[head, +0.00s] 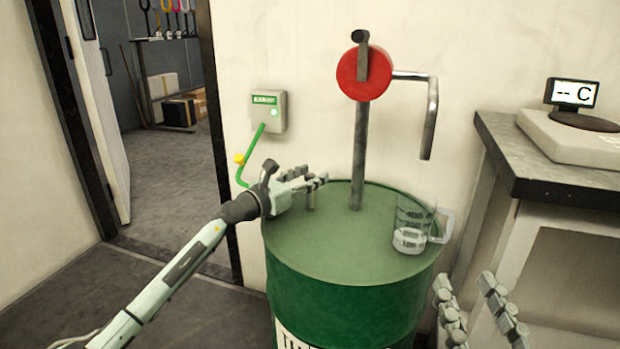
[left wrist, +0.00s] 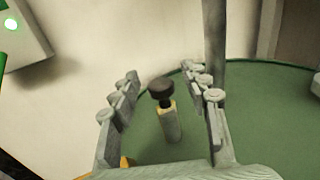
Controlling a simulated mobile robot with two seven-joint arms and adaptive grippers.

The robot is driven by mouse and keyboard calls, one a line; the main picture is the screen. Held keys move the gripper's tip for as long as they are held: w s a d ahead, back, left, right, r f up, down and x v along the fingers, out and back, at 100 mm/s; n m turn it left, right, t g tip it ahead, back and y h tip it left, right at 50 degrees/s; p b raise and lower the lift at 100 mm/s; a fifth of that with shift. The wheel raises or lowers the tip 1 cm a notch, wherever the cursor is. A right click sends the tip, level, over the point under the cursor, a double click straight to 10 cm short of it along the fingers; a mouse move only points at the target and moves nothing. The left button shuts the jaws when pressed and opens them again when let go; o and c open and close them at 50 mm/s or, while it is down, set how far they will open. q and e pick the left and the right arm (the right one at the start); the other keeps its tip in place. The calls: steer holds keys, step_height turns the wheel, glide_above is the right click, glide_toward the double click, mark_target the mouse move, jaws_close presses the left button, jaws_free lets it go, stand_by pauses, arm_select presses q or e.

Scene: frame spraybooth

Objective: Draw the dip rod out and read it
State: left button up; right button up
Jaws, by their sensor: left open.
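The dip rod shows in the left wrist view as a dark round knob (left wrist: 161,88) on a short pale stem (left wrist: 171,124), upright on the drum's green top. In the head view only part of its stem (head: 311,198) shows below my fingers. The green drum (head: 350,295) stands against the wall. My left gripper (head: 318,180) is at the drum top's left side. In the left wrist view it is open (left wrist: 165,92), with one finger row on each side of the knob and visible gaps between. My right gripper (head: 470,285) is open and empty at the lower right.
A pump pipe (head: 359,150) with a red head (head: 363,73) rises from the drum. A clear measuring jug (head: 411,225) stands on the drum's right. A bench (head: 555,180) holds a scale (head: 570,140).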

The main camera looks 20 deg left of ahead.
arm_select(q)
steer(key=shift+w+d, duration=0.1)
steer(key=shift+w, duration=0.05)
steer(key=shift+c, duration=0.5)
jaws_close()
steer(key=shift+r, duration=0.1)
